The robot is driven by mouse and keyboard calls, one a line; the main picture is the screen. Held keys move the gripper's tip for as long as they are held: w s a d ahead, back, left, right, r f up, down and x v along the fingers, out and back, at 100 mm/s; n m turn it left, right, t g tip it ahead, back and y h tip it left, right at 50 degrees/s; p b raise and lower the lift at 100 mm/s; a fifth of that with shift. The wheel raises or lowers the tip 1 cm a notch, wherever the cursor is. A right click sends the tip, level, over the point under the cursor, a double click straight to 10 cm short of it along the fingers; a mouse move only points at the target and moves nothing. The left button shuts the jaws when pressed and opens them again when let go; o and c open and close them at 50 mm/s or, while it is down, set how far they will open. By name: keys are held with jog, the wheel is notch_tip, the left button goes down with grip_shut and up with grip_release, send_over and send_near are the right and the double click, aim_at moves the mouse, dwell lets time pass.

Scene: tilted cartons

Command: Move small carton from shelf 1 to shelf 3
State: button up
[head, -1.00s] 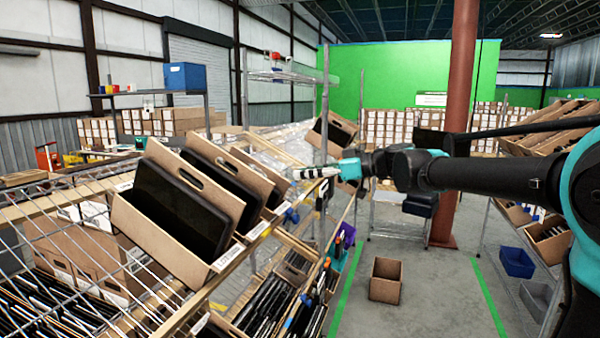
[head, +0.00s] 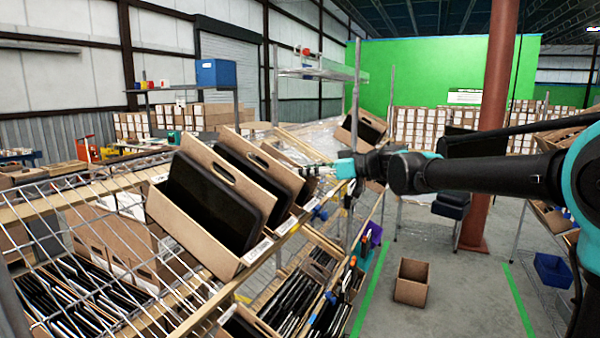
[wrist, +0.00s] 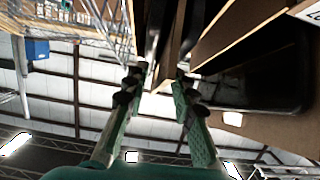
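Tilted brown cartons holding black items stand in a row on the upper level of the left rack. The nearest large carton (head: 190,222) and the one behind it (head: 283,185) are plain to see. A further, partly hidden carton (head: 292,155) is close to my gripper (head: 312,171), and another carton (head: 371,121) sits beyond my arm. I cannot tell which is the small carton or which shelf is numbered 1 or 3. In the wrist view my gripper (wrist: 158,82) has its fingers apart, with carton walls (wrist: 240,32) close beyond the fingertips and nothing clearly held.
The wire rack (head: 90,215) fills the left, with lower cartons of thin black items. An empty brown carton (head: 412,282) stands on the floor between green lines. A right rack has a blue bin (head: 553,268). A red column (head: 492,130) stands behind my arm.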

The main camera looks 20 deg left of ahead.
jog(key=shift+a, duration=0.2)
jog(key=shift+c, duration=0.3)
grip_shut()
dwell(0.6)
jog(key=shift+r, duration=4)
